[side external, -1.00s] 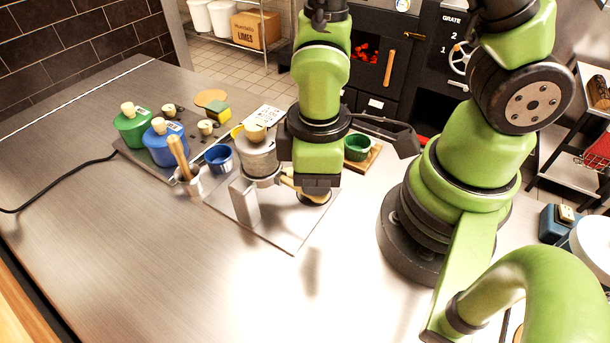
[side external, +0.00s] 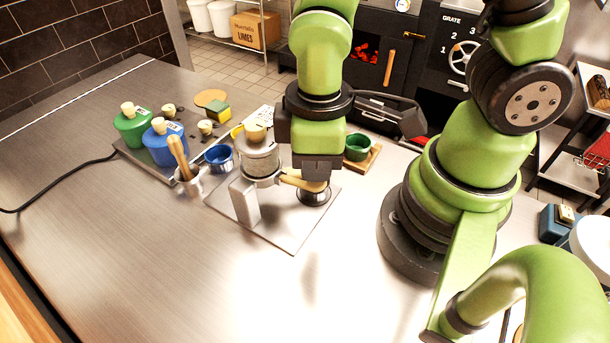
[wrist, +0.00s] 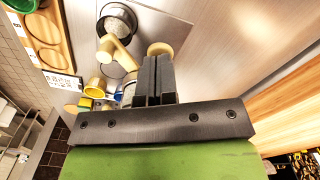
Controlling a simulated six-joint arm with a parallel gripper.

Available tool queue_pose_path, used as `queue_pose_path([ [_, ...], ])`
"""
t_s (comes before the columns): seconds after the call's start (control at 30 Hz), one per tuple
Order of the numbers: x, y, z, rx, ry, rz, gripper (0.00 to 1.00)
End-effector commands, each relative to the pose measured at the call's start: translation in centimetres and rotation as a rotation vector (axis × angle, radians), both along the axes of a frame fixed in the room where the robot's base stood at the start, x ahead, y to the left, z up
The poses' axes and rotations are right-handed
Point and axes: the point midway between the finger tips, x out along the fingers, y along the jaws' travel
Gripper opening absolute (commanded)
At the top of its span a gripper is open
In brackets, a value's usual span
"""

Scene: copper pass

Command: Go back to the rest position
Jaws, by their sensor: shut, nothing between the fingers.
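My gripper (side external: 317,184) is shut and empty, pointing down over the right part of a thin metal plate (side external: 285,238) on the steel counter. A tan wooden handle (side external: 298,181) and a round metal piece (side external: 313,197) show close under it; I cannot tell if they touch the gripper. In the wrist view the dark fingers (wrist: 155,82) are pressed together. A round metal vessel (wrist: 117,20) with pale contents and a tan handle lies beyond them. A metal canister (side external: 257,158) with a wooden knob stands left of my gripper.
Green (side external: 133,125) and blue (side external: 164,146) flasks, a blue cup (side external: 219,157) and a sponge (side external: 217,112) stand at the left. A green cup (side external: 357,147) sits on a wooden board to the right of my gripper. The front of the counter is clear.

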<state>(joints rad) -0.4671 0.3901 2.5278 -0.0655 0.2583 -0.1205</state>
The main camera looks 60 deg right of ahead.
Motion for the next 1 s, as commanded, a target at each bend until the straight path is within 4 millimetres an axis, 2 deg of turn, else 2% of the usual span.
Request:
queue_pose_path([
  [0.23, 0.0, 0.0, 1.3, 0.001, -0.003, 0.0, 0.0],
  [0.87, 0.0, 0.0, 1.4, 0.0, 0.0, 0.0, 0.0],
  [1.0, 0.1, 0.0, 2.3, 0.002, -0.004, 0.0, 0.0],
])
